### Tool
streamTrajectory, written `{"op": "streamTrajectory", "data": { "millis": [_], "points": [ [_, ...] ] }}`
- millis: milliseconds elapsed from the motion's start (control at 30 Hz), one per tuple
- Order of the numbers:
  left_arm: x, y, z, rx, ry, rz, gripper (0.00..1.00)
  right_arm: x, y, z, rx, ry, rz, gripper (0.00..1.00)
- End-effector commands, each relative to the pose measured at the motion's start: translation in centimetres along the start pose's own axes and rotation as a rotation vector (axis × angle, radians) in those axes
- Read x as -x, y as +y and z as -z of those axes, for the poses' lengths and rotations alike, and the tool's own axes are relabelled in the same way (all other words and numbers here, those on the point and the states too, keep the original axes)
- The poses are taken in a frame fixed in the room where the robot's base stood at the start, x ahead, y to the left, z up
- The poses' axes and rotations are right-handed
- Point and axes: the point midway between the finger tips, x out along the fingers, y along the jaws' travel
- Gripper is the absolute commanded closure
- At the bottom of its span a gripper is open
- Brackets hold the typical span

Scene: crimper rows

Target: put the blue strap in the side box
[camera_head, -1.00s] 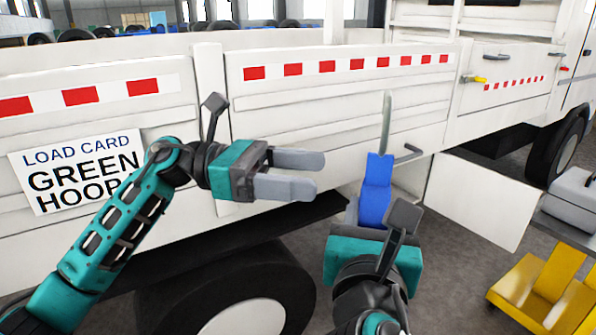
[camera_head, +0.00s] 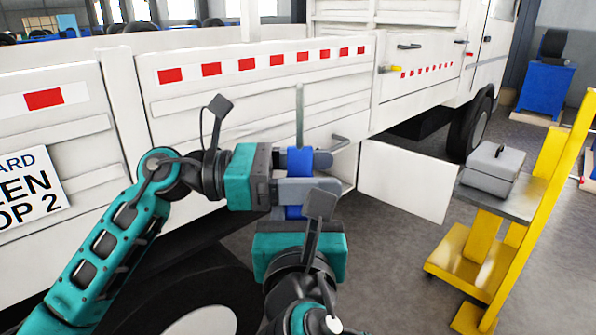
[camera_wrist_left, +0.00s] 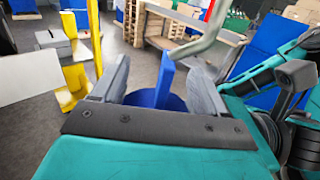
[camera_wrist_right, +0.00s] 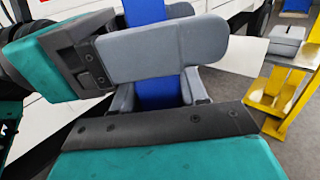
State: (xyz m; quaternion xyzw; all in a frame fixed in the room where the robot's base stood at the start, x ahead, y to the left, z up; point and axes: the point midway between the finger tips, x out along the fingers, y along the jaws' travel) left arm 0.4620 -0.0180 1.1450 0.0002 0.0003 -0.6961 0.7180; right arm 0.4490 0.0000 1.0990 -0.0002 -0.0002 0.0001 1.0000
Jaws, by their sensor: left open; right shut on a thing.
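My right gripper (camera_head: 297,214) is shut on the blue strap (camera_head: 299,160) and holds it upright in front of the truck's side. My left gripper (camera_head: 326,174) is open, its fingers above and below the strap's middle in the head view. The left wrist view shows the strap (camera_wrist_left: 165,84) between those spread fingers, without clear contact. In the right wrist view the strap (camera_wrist_right: 155,92) is partly hidden by the left fingers. The side box (camera_head: 349,166) under the truck bed is right of the grippers, with its white door (camera_head: 408,182) open; its inside is mostly hidden.
A thin pale bar (camera_head: 300,115) stands just above the strap; I cannot tell whether they join. A dark handle (camera_head: 340,142) is near the box. A grey case (camera_head: 492,170) stands on a yellow-framed stand (camera_head: 535,190) at right. A load card (camera_head: 28,188) hangs at left.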

Motion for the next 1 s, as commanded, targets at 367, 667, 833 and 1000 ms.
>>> {"op": "streamTrajectory", "data": {
  "millis": [367,667,833,1000],
  "points": [
    [0.02,0.02,-0.02,0.0,0.0,0.0,0.44,0.01,0.0,-0.13,-0.002,-0.003,0.0,1.0],
    [0.03,0.03,0.08,0.001,0.002,-0.001,0.73,0.0,-0.01,-0.22,-0.002,-0.006,0.0,1.0],
    [0.02,0.04,0.24,0.003,0.005,0.0,0.89,0.01,-0.03,-0.38,-0.004,-0.01,0.0,1.0],
    [0.01,0.05,0.44,0.005,0.009,0.0,1.0,0.01,-0.02,-0.56,-0.007,-0.014,-0.001,1.0]
  ]
}}
